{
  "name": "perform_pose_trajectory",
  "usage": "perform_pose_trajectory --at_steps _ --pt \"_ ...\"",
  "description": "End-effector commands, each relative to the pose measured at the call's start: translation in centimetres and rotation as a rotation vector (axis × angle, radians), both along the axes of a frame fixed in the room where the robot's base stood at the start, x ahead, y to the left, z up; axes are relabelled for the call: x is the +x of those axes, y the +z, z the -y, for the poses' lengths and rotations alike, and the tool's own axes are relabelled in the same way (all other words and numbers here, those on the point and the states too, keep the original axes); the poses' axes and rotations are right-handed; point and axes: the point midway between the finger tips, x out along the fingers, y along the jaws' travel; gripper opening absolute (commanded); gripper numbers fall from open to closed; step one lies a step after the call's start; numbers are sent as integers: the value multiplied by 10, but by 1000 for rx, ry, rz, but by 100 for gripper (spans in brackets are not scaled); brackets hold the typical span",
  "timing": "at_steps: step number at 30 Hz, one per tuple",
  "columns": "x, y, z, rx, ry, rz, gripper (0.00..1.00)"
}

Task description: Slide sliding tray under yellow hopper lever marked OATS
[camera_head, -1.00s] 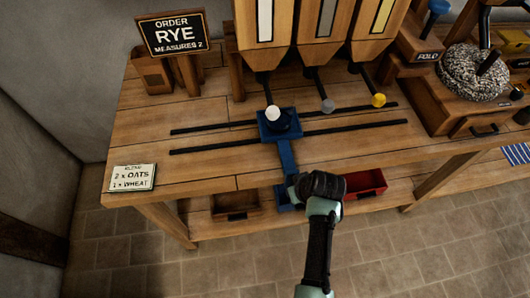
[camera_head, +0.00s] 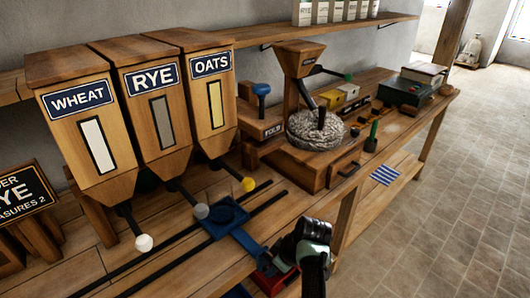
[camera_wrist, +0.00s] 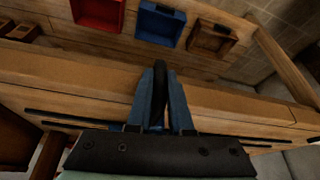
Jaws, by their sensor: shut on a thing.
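The blue sliding tray (camera_head: 232,208) sits on two dark rails along the bench. In the head view it is just right of the grey lever knob (camera_head: 201,211), close to it, and short of the yellow lever knob (camera_head: 248,184) under the hopper marked OATS (camera_head: 212,95). My gripper (camera_head: 290,252) is shut on the tray's blue handle (camera_head: 250,243), at its front end over the bench's front edge. My gripper (camera_wrist: 160,100) also shows in the wrist view, with blue around its jaws. The exact grip is partly hidden.
The white lever knob (camera_head: 144,243) hangs under the WHEAT hopper (camera_head: 88,125), left of the RYE hopper (camera_head: 157,110). The rails (camera_head: 268,201) continue clear to the right of the tray. The wrist view shows a red bin (camera_wrist: 98,12) and a blue bin (camera_wrist: 160,24) below.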

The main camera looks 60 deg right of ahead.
Motion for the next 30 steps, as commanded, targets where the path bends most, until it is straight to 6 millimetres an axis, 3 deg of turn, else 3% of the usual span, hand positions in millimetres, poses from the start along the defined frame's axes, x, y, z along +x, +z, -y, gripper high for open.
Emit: perform_pose_trajectory --at_steps 11,12,17,26,30 --pt "0 -1 0 3 2 -2 0" --pt "0 -1 0 3 2 -2 22" --pt "0 -1 0 3 2 -2 48" --pt "0 1 1 1 1 -1 48" --pt "-4 11 1 -1 1 0 48"
